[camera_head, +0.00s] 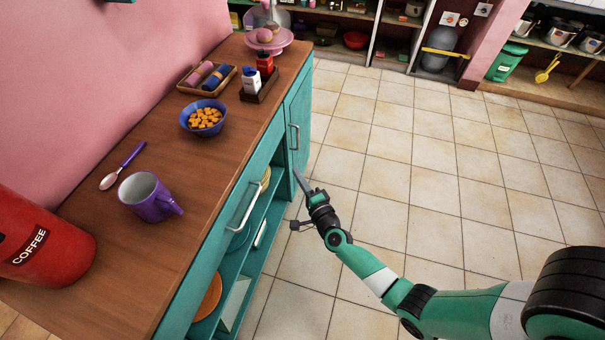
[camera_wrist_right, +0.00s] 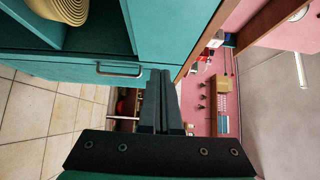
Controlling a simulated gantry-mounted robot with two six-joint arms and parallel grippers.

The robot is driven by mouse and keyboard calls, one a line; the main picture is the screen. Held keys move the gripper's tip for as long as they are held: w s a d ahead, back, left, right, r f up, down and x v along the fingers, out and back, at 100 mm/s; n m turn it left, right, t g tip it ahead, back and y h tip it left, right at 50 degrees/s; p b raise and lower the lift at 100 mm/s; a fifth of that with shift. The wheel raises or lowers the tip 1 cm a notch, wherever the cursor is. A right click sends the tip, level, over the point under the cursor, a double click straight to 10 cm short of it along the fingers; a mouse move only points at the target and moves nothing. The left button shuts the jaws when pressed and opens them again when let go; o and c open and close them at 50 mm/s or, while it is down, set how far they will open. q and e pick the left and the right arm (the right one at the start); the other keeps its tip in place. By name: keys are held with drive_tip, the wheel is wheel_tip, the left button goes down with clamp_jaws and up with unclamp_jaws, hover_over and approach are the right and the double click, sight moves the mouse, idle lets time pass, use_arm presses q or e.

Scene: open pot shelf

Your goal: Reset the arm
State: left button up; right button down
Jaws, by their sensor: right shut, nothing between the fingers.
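My right arm comes in from the lower right in the head view. My right gripper (camera_head: 302,182) is at the front of the teal cabinet (camera_head: 206,262), above the tiled floor and beside the open shelves. Its fingers look shut with nothing between them. In the right wrist view the gripper (camera_wrist_right: 158,85) points along the cabinet front, with a cabinet handle (camera_wrist_right: 120,70) to the left of the fingers. Whether the fingertips touch the cabinet I cannot tell. My left gripper is not in either view.
The wooden counter carries a red coffee canister (camera_head: 42,242), purple mug (camera_head: 149,197), spoon (camera_head: 122,166), blue bowl (camera_head: 204,118) and pink cake stand (camera_head: 269,41). The tiled floor (camera_head: 410,150) to the right is clear.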

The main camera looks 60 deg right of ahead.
drive_tip(key=shift+s+a, duration=0.25)
drive_tip(key=shift+s, duration=0.45)
